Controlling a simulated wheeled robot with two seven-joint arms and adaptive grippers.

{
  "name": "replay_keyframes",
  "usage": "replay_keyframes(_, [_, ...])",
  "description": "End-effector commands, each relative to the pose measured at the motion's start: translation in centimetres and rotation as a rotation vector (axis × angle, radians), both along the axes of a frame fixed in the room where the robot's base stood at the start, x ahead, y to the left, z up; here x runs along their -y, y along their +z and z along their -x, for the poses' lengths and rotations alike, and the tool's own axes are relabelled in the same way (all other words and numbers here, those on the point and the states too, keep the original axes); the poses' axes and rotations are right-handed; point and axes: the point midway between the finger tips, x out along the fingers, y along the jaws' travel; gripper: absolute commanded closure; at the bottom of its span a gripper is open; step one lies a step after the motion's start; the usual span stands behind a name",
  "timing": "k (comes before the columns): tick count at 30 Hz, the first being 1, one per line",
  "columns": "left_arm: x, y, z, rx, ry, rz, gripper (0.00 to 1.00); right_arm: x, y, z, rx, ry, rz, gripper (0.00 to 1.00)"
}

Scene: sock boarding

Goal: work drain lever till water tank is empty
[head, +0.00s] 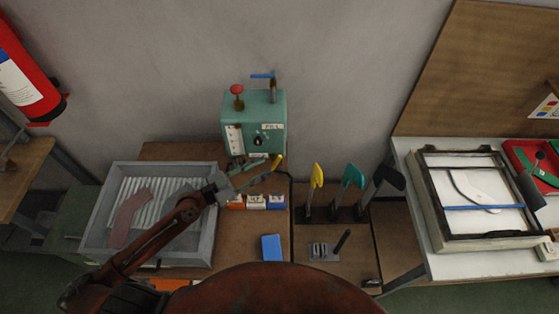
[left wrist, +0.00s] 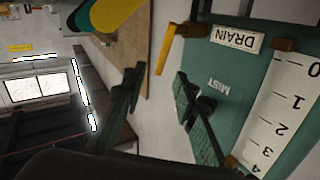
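The teal water tank (head: 254,108) stands on the bench against the wall and shows close in the left wrist view (left wrist: 222,70). Its yellow drain lever (head: 277,162) is at the lower front; in the left wrist view the lever (left wrist: 167,48) sits beside the DRAIN label (left wrist: 237,39). The white level scale (left wrist: 285,105) is numbered from 0; I cannot tell the water level. My left gripper (head: 252,174) is open and empty in front of the tank. In the left wrist view its fingers (left wrist: 158,82) are apart, just short of the lever tip. My right gripper is not in view.
A grey tray (head: 93,225) with a pinkish sock form (head: 128,218) lies under my left arm. Small boxes (head: 255,202) stand below the gripper. Yellow, teal and black upright boards (head: 353,180) stand to the right. A blue block (head: 271,247) lies in front.

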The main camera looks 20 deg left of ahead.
Motion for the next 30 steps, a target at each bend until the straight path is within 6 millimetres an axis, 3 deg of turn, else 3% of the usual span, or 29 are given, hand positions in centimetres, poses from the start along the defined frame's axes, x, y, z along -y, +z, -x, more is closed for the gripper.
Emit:
replay_keyframes(3, [1.3,0.9,-1.5,0.003,0.002,0.007,0.73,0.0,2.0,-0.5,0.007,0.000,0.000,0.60])
replay_keyframes(13, [4.3,0.7,-4.9,0.002,0.002,0.004,0.73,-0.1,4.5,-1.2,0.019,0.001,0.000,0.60])
replay_keyframes(26, [4.9,0.3,-5.6,0.000,0.001,0.002,0.73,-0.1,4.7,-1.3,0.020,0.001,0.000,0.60])
replay_keyframes(30, [4.9,0.3,-5.6,0.000,0.001,0.002,0.82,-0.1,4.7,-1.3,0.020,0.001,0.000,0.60])
